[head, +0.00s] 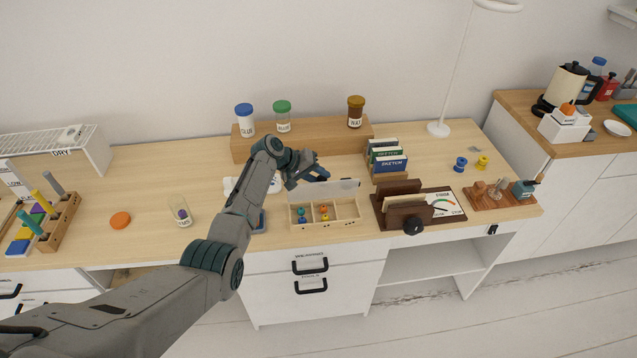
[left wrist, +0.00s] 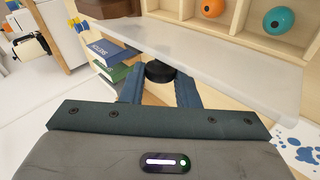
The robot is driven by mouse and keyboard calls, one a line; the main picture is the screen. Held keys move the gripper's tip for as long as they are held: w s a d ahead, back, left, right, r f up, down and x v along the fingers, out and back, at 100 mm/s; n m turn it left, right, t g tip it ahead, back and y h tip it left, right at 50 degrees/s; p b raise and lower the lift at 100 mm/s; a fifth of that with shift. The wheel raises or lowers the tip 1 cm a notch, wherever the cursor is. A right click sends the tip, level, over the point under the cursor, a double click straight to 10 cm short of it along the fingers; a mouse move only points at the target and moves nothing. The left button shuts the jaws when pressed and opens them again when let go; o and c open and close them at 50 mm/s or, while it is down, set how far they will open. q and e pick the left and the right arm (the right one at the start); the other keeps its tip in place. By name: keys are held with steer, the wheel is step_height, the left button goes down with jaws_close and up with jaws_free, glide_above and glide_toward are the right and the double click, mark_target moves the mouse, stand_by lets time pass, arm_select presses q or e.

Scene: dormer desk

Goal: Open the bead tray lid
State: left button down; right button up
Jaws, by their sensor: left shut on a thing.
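The bead tray (head: 345,224) is a pale wooden box with compartments on the desk. Teal and orange beads show in its left and middle compartments; an orange bead (left wrist: 212,8) and a teal bead (left wrist: 279,20) show in the left wrist view. Its translucent lid (head: 343,188) is raised and stands up along the tray's back edge; it also crosses the left wrist view (left wrist: 225,62). My left gripper (head: 314,174) is behind the lid, with its blue fingers shut on the lid's black knob (left wrist: 160,71). My right gripper is in neither view.
A card box (head: 388,160) stands behind and right of the tray, and a dark wooden stand with a dial (head: 412,225) is close on the right. A wooden riser (head: 330,138) with jars is at the back. Clear desk lies left of my arm, around an orange disc (head: 120,220).

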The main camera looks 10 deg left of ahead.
arm_select(q)
steer(key=shift+w+a+f+n+g+b, duration=0.2)
steer(key=shift+w+f+n+g+b, duration=0.15)
steer(key=shift+w+g+b, duration=0.35)
steer(key=shift+s+r, duration=0.1)
steer(key=c, duration=1.1)
jaws_free()
steer(key=shift+a, duration=0.1)
steer(key=b+v, duration=0.1)
steer(key=v, duration=0.9)
steer(key=shift+a, duration=0.3)
steer(key=shift+r, duration=0.1)
steer(key=shift+c, duration=0.2)
